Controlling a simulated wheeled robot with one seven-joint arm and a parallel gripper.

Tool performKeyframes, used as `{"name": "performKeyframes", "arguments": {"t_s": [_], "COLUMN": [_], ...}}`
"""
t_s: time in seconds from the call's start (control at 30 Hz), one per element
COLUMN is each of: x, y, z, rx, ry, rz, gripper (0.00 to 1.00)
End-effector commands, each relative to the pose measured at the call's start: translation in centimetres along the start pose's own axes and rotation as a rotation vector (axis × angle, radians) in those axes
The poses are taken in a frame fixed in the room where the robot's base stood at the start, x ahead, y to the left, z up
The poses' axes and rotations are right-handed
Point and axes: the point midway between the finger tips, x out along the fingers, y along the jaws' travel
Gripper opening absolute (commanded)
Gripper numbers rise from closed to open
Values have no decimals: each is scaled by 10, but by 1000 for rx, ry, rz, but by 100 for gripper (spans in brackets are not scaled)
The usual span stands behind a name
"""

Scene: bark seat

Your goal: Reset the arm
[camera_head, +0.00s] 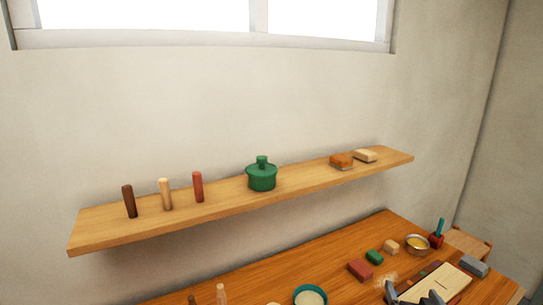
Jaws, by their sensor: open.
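My gripper (411,290) shows only in part at the bottom right edge of the head view. Its two dark fingertips stand apart over the wooden table (318,259), with nothing seen held between them. A pale board or block (447,281) lies just right of the fingertips. The rest of my arm is out of view below the frame.
A wall shelf (225,205) holds three pegs (165,194), a green lidded pot (262,176) and two small blocks (341,161). The table bears a red block (360,270), a green block (375,256), a metal bowl (417,245) and a teal-rimmed bowl (310,296).

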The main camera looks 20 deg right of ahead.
Motion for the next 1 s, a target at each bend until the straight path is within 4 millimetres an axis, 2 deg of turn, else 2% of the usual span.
{"name": "performKeyframes", "arguments": {"t_s": [0.03,0.2,0.37,0.5,0.8,1.0], "x": [-20,-86,-148,-207,-328,-388], "y": [-13,-49,-73,-89,-100,-92], "z": [14,34,48,59,78,104], "rx": [-28,-93,-134,-156,-178,-202], "ry": [27,128,196,238,238,120], "rz": [-36,-146,-240,-323,-491,-578], "gripper": [94,94,94,94,94,94]}}
